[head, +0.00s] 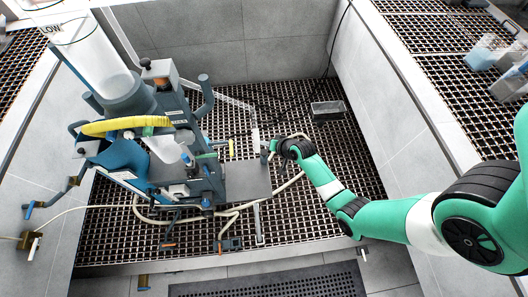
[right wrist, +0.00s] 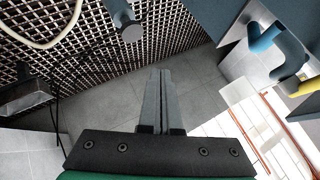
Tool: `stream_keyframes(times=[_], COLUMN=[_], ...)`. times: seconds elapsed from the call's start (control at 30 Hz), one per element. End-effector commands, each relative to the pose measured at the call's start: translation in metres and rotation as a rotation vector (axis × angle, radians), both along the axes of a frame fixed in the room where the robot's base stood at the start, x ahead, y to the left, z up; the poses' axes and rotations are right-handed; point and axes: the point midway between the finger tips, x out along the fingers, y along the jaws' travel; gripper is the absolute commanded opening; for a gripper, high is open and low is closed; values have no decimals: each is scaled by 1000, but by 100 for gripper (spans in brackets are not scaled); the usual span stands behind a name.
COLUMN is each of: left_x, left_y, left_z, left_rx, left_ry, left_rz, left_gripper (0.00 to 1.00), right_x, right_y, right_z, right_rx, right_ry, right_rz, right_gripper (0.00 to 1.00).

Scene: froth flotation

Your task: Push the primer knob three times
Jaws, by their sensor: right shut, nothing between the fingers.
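The blue-grey flotation machine (head: 125,90) stands at the left of the head view, with a clear cylinder, a yellow hose and several small knobs and levers. I cannot tell for sure which part is the primer knob. My right gripper (head: 268,148) is just right of the machine, above the grating, and looks small and partly hidden by its own wrist. In the right wrist view its fingers (right wrist: 162,100) are together with nothing between them. A blue-grey round-ended cylinder (right wrist: 124,22) shows beyond the fingertips, apart from them. My left gripper is out of view.
A yellow hose (head: 125,126) wraps the machine's front. A small grey metal box (head: 328,110) lies on the grating (head: 330,185) at the right. A pale hose (head: 285,187) runs over the grating. Grey tiled walls (head: 285,55) enclose the pit; clear containers (head: 485,55) stand at far right.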

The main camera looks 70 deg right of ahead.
Motion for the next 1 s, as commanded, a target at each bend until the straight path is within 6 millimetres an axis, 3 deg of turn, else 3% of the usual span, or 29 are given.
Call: stream_keyframes(times=[0.17,0.4,0.77,1.0], left_x=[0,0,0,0], left_y=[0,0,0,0], left_z=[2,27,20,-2], left_rx=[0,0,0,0], left_ry=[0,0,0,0], left_rz=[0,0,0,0], left_gripper=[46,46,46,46], right_x=[0,0,0,0], right_y=[0,-1,0,0], right_z=[3,42,36,14], right_rx=[0,-1,0,0], right_ry=[0,0,0,0], right_rz=[0,-1,0,0], right_gripper=[0,0,0,0])
